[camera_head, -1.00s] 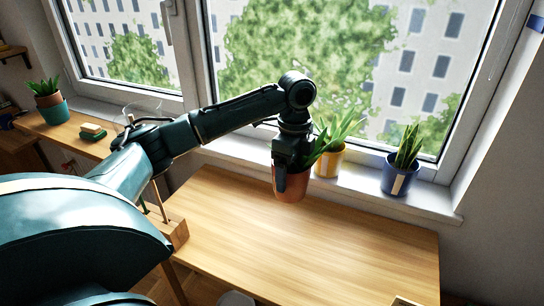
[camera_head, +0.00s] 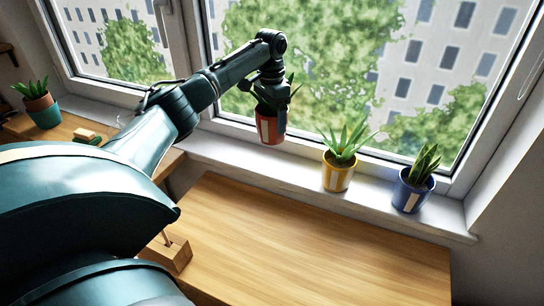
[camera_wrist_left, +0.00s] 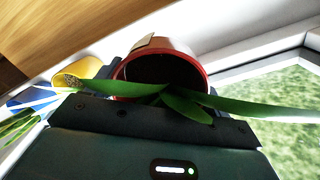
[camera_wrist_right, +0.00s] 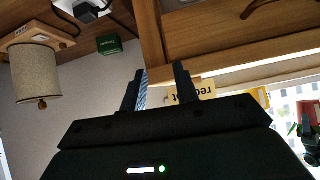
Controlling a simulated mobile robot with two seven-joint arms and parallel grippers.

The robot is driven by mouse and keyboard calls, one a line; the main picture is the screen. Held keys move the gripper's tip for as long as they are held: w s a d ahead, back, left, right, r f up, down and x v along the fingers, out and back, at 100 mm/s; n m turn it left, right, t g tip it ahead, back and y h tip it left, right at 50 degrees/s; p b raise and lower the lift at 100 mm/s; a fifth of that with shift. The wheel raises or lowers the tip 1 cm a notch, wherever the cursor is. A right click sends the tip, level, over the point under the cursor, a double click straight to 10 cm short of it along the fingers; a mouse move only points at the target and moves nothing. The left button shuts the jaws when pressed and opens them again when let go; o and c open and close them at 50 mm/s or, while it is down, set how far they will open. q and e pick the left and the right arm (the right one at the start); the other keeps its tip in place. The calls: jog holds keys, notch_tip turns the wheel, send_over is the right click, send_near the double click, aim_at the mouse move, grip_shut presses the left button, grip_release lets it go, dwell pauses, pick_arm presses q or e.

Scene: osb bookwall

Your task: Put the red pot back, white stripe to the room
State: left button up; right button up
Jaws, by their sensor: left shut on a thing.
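The red pot (camera_head: 271,132) holds a green plant and hangs in my left gripper (camera_head: 271,98). It is upright at the window, left of the yellow pot, over or near the sill (camera_head: 225,152); whether it touches the sill I cannot tell. Its white stripe (camera_head: 264,130) faces the room. In the left wrist view the red pot's rim (camera_wrist_left: 160,50) is between the fingers, with leaves across it. My right gripper (camera_wrist_right: 158,88) shows only in the right wrist view, fingers apart and empty, before a label card (camera_wrist_right: 190,92) reading "red pot", upside down.
The yellow pot (camera_head: 337,176) and the blue pot (camera_head: 411,192) stand on the sill to the right, their pale stripes facing the room. A wooden table (camera_head: 300,245) is clear below. A wooden block (camera_head: 172,256) is at its left edge. Another potted plant (camera_head: 42,110) stands far left.

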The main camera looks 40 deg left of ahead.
pick_arm(q)
notch_tip(320, 180, down, 10)
jog(key=shift+r+p, duration=0.1)
jog(key=shift+p, duration=0.45)
jog(key=o, duration=1.4)
notch_tip(320, 180, up, 12)
jog(key=shift+a+b, duration=0.15)
jog(key=shift+b, duration=0.65)
